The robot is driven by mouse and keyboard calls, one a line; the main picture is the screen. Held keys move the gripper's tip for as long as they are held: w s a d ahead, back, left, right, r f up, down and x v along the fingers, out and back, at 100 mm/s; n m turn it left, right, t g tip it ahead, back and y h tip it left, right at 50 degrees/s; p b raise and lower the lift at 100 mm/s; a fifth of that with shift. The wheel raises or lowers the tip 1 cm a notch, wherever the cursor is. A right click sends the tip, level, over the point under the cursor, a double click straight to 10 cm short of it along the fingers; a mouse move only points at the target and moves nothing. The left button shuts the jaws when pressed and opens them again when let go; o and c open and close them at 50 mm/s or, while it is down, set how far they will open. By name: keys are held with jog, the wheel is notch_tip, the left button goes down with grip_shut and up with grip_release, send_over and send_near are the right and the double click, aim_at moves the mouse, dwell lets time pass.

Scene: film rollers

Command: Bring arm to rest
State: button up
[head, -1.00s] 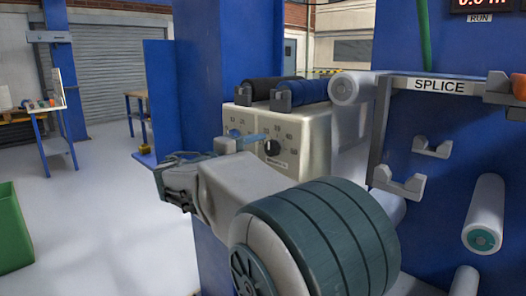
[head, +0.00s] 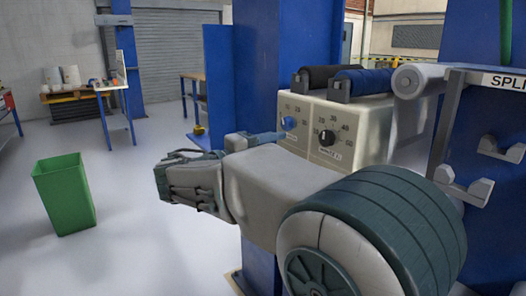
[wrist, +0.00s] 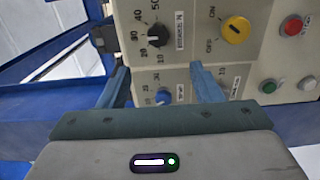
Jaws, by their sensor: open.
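My gripper (wrist: 160,88) shows in the wrist view with its two blue-grey fingers apart and nothing between them. Beyond the fingers is the beige control box (wrist: 200,55), with a blue knob (wrist: 163,97), a black knob (wrist: 157,35) and a yellow on/off knob (wrist: 236,29). The fingers appear close to the panel; I cannot tell whether they touch it. In the head view my arm hides the box's lower part, and one finger of my gripper (head: 262,137) shows just below the blue knob (head: 289,123). The black knob (head: 327,138) is to its right.
Black and blue rollers (head: 362,82) rest on top of the box. A white roller (head: 408,80) and grey brackets (head: 465,190) are on the blue machine at right. A green bin (head: 65,195) stands on the open floor at left, with tables behind.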

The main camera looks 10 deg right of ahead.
jog(key=s+d+f+g+y+p, duration=0.2)
jog(key=s+d+y+p, duration=0.15)
jog(key=s+p, duration=0.25)
jog(key=s+d+f+g+y+p, duration=0.1)
jog(key=s+d+g+y+p, duration=0.1)
jog(key=s+y+p, duration=0.35)
jog(key=s+a+m+y+p, duration=0.4)
jog(key=s+a+y+p, duration=0.3)
jog(key=p, duration=0.3)
jog(key=shift+s+a+r+t+y, duration=0.3)
jog(key=shift+s+r+t+y, duration=0.1)
jog(key=shift+s, duration=0.45)
